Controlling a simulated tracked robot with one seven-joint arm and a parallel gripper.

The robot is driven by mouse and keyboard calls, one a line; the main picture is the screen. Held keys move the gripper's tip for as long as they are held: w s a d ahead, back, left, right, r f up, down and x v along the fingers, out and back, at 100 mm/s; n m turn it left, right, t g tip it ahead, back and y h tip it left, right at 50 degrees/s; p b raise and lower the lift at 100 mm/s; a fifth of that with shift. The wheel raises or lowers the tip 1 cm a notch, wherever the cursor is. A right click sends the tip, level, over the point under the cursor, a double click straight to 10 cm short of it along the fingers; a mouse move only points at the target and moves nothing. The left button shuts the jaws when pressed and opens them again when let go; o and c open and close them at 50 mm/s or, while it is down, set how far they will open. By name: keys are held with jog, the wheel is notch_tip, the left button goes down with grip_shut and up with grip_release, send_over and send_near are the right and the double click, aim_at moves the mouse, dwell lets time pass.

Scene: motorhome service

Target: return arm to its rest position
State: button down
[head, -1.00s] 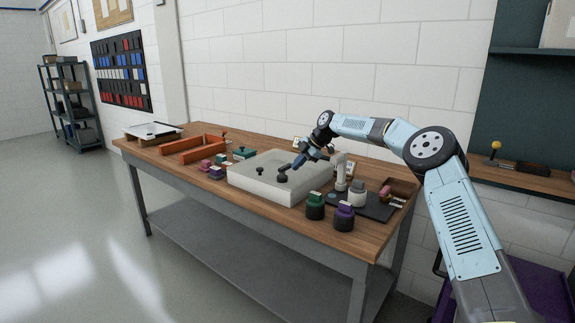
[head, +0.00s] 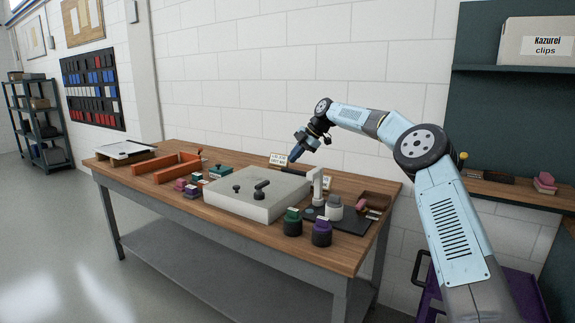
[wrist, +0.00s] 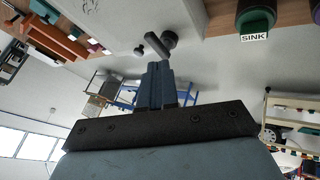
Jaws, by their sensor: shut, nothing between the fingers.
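My gripper (head: 295,157) is shut and empty. In the head view it hangs in the air above the back right part of the white block-like panel on the workbench, clear of it. In the wrist view the closed fingers (wrist: 157,85) point toward the panel edge, with a dark lever-like fitting (wrist: 158,43) beyond their tips. My arm reaches in from the right, bent at the elbow. The white panel (head: 240,207) carries a dark lever (head: 262,190) and a small dark knob (head: 237,188).
Green-topped (head: 292,222) and purple-topped (head: 321,232) jars stand at the bench's front right, near a white faucet-like post (head: 317,186). A purple cart (head: 520,295) stands low right. The floor at left is clear.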

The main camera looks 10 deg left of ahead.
jog(key=shift+d+r, duration=0.2)
jog(key=shift+r, duration=0.05)
jog(key=s+d+r+m+t+h, duration=0.1)
jog(key=s+d+r+m+h, duration=0.15)
jog(key=s+r, duration=0.45)
jog(key=s+d+r+m+t+h, duration=0.1)
jog(key=s+r+m+h, duration=0.2)
jog(key=s, duration=0.9)
jog(key=s+d+r+m+t+h, duration=0.1)
jog(key=s+d+m, duration=0.6)
jog(key=s+d, duration=0.45)
jog(key=s+d+m+t+h, duration=0.1)
jog(key=s+d+m, duration=0.65)
jog(key=s, duration=0.65)
jog(key=s+d+f+m, duration=0.3)
jog(key=s+d, duration=0.1)
jog(key=s, duration=0.3)
jog(key=s+d+f+m+t, duration=0.1)
jog(key=s+d+f+m, duration=0.2)
jog(key=s, duration=0.5)
jog(key=shift+s+d+f+m, duration=0.2)
jog(key=shift+d+f+m, duration=0.2)
jog(key=shift+d+f, duration=0.2)
jog(key=c, duration=1.9)
grip_release()
